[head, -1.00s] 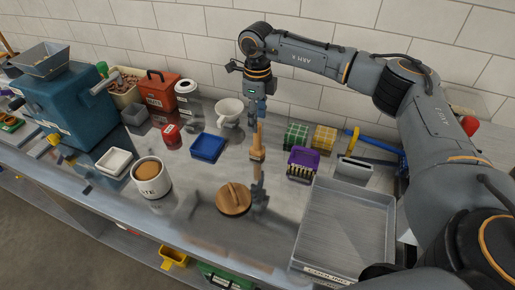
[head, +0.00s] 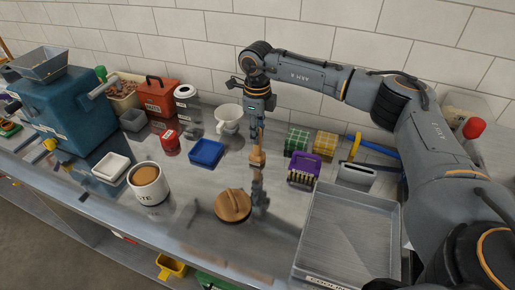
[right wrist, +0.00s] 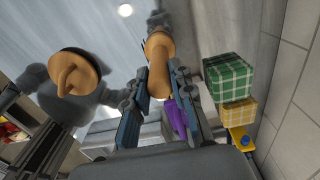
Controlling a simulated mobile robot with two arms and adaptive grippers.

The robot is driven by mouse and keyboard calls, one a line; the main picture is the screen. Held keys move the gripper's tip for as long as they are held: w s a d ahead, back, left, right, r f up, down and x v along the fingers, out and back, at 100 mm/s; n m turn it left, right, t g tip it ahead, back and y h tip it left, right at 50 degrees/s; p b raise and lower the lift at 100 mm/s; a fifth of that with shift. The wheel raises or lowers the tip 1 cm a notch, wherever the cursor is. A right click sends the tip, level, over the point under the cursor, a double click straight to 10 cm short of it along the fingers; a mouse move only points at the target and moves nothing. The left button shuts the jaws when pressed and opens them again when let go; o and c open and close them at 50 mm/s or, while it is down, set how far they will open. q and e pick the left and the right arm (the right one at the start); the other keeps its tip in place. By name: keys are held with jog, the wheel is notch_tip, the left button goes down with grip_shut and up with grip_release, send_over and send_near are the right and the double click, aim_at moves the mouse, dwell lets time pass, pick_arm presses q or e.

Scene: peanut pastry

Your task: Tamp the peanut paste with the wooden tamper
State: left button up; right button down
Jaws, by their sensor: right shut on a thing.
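The wooden tamper (head: 257,158) stands upright on the metal counter, right of the blue tray. My right gripper (head: 258,138) comes down from above and is shut on its handle. In the right wrist view the tamper (right wrist: 158,58) shows between the two fingers (right wrist: 161,78). A white pot of light brown paste (head: 148,188) stands open on the counter to the left, apart from the tamper; its label is partly readable. A round wooden lid (head: 232,206) with a bar handle lies in front of the tamper. My left gripper is out of view.
A blue tray (head: 207,153) and a white cup (head: 229,118) sit close to the tamper. Green (head: 296,138) and yellow (head: 325,144) checked boxes, a purple holder (head: 303,166) and a large grey tray (head: 346,232) are on the right. The counter between pot and lid is clear.

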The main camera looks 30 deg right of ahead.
jog(key=shift+r, duration=0.1)
jog(key=shift+r+p, duration=1.95)
jog(key=shift+r, duration=1)
jog(key=shift+s+a+r+n, duration=0.1)
jog(key=shift+s+a+n, duration=0.35)
jog(key=shift+n, duration=0.35)
jog(key=s+a+r+n, duration=0.1)
jog(key=s+a+n, duration=0.3)
jog(key=s+n, duration=0.4)
jog(key=s+a+r+n, duration=0.2)
jog(key=s+n, duration=0.6)
jog(key=n, duration=1)
jog(key=a, duration=0.2)
jog(key=shift+s+a, duration=0.3)
jog(key=shift+a, duration=0.1)
jog(key=shift+r, duration=0.15)
